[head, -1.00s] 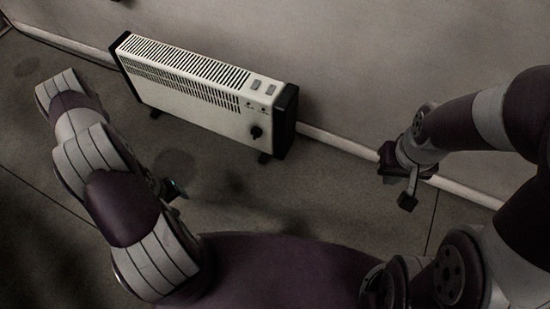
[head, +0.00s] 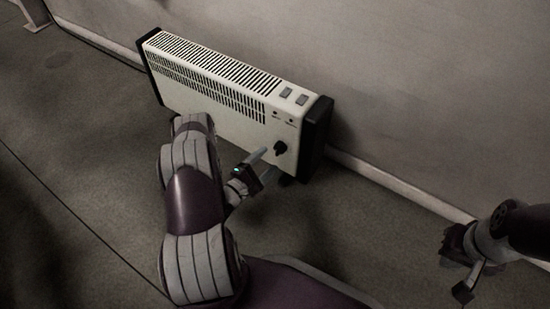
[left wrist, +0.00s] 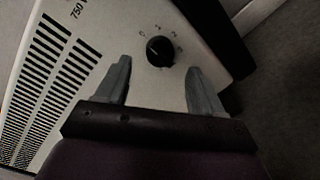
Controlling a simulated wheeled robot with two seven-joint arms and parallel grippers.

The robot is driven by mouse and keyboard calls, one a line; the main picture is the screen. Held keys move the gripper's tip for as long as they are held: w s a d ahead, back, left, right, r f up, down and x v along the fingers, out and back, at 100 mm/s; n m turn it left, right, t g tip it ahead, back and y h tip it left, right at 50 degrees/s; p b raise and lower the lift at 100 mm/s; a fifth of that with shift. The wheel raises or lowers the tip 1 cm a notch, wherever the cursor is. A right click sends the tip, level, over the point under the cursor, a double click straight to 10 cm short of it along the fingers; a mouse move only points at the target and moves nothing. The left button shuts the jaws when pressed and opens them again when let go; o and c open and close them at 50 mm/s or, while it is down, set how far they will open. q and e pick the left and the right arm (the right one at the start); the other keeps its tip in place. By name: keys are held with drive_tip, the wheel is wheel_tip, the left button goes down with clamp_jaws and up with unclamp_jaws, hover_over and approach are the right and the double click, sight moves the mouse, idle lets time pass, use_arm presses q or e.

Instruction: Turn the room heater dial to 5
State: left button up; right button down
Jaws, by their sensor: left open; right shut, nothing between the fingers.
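The room heater (head: 212,100) is a long cream box with black end caps, standing on the floor along the wall. Its black dial (head: 280,148) is on the front panel near the right end. In the left wrist view the dial (left wrist: 160,51) shows a pale mark and small numerals around it, too small to read surely. My left gripper (head: 263,164) is open, close in front of the dial. In the wrist view its fingers (left wrist: 155,85) are spread, with the dial ahead of and between them, apart from both. My right gripper (head: 464,270) is shut and empty, away at the lower right.
The floor (head: 80,140) in front and to the left is clear.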

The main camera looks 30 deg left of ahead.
sight(279, 149)
use_arm(q)
drive_tip(key=w, duration=0.1)
drive_tip(key=w+b, duration=0.1)
drive_tip(key=w, duration=0.2)
drive_tip(key=shift+w+d, duration=0.25)
drive_tip(key=shift+d, duration=0.15)
use_arm(e)
wheel_tip(279, 149, down, 2)
drive_tip(key=shift+f, duration=0.2)
use_arm(q)
drive_tip(key=c, duration=1.1)
drive_tip(key=shift+o, duration=0.2)
use_arm(e)
drive_tip(key=shift+r, duration=0.15)
